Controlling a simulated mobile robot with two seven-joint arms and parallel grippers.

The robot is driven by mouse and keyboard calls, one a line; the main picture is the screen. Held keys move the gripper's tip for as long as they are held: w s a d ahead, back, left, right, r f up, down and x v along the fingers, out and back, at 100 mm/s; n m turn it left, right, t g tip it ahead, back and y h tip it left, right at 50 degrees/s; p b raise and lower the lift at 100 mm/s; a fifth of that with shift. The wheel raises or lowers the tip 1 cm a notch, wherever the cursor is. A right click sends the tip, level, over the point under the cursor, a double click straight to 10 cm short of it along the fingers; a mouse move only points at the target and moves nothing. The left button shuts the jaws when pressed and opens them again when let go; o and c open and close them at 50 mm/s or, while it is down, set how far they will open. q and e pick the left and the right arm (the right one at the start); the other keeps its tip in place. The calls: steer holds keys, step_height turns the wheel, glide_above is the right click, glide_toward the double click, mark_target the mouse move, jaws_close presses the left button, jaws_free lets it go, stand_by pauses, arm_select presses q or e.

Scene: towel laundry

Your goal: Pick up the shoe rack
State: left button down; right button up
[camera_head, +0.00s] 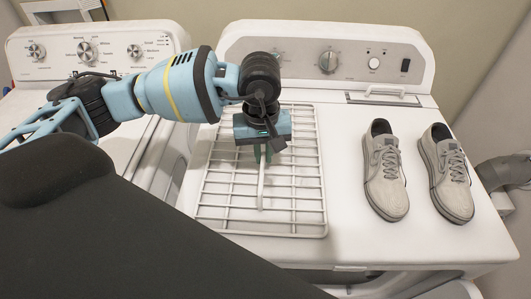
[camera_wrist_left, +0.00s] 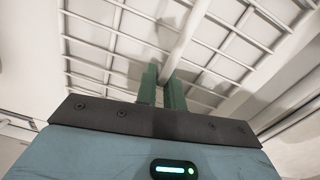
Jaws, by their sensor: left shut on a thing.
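The shoe rack (camera_head: 225,213) is a white wire grid lying on top of the right-hand machine, left of the shoes. My left gripper (camera_head: 263,155) points down over the rack's middle and is shut on one of its bars. In the left wrist view the green fingers (camera_wrist_left: 163,88) close around a white bar of the rack (camera_wrist_left: 120,45). Whether the rack is lifted off the machine's top is hard to tell. My right gripper is not in view.
A pair of grey shoes (camera_head: 384,178) stands on the right-hand machine (camera_head: 345,245), right of the rack. Another white machine (camera_head: 130,170) with knobs stands at the left. Control panels rise behind both. A grey pipe (camera_head: 505,170) is at the far right.

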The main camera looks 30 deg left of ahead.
arm_select(q)
steer(key=shift+r, duration=0.15)
stand_by(0.6)
steer(key=shift+r, duration=0.2)
steer(key=r, duration=0.3)
steer(key=shift+s+b, duration=0.2)
steer(key=shift+b, duration=0.1)
steer(key=s+d, duration=0.1)
steer(key=s, duration=0.4)
steer(key=s+d+r, duration=0.1)
steer(key=s+d, duration=0.1)
steer(key=s, duration=0.3)
steer(key=s+d+b, duration=0.1)
steer(key=s, duration=0.3)
steer(key=shift+s+d+r, duration=0.15)
steer(key=shift+s+d, duration=0.05)
steer(key=shift+s, duration=0.3)
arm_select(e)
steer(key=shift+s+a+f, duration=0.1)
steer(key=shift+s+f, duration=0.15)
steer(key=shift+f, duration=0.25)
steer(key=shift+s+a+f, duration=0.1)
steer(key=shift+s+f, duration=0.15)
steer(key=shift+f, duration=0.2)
